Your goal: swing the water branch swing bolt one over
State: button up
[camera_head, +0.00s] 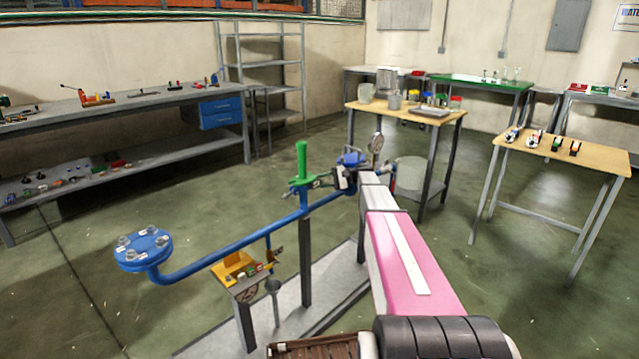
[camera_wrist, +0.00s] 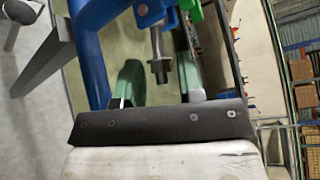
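In the wrist view, a grey metal swing bolt (camera_wrist: 157,45) with a nut (camera_wrist: 160,70) on its end points down between my fingers. It comes from a blue fitting at the top of the view. My gripper (camera_wrist: 158,82) is open, with one green finger on each side of the bolt and visible gaps to it. In the head view, my gripper (camera_head: 346,181) is at the blue fitting (camera_head: 352,159) at the far end of the blue pipe (camera_head: 235,245). My own arm partly hides this area, and the bolt cannot be made out there.
A green upright handle (camera_head: 302,162) stands just left of my gripper, and a round gauge (camera_head: 376,144) is just behind it. A blue flange (camera_head: 143,249) with several bolts ends the pipe at left. A yellow tray (camera_head: 236,267) sits below the pipe. Open floor surrounds the stand.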

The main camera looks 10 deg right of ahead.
jog(key=shift+a+f, duration=0.15)
jog(key=shift+a, duration=0.8)
grip_shut()
jog(key=r+n+h, duration=0.1)
jog(key=h, duration=0.1)
jog(key=shift+a+r+n+t+h, duration=0.1)
jog(key=shift+r+n+t+h, duration=0.2)
jog(key=shift+r+n+h, duration=0.1)
jog(key=shift+s+a+r+n+t+h, duration=0.1)
jog(key=shift+r+n+t+h, duration=0.25)
jog(key=shift+h, duration=0.4)
jog(key=shift+s+a+r+n+t+h, duration=0.1)
jog(key=shift+r+n+t+h, duration=0.15)
jog(key=shift+n+h, duration=0.35)
jog(key=shift+h, duration=0.25)
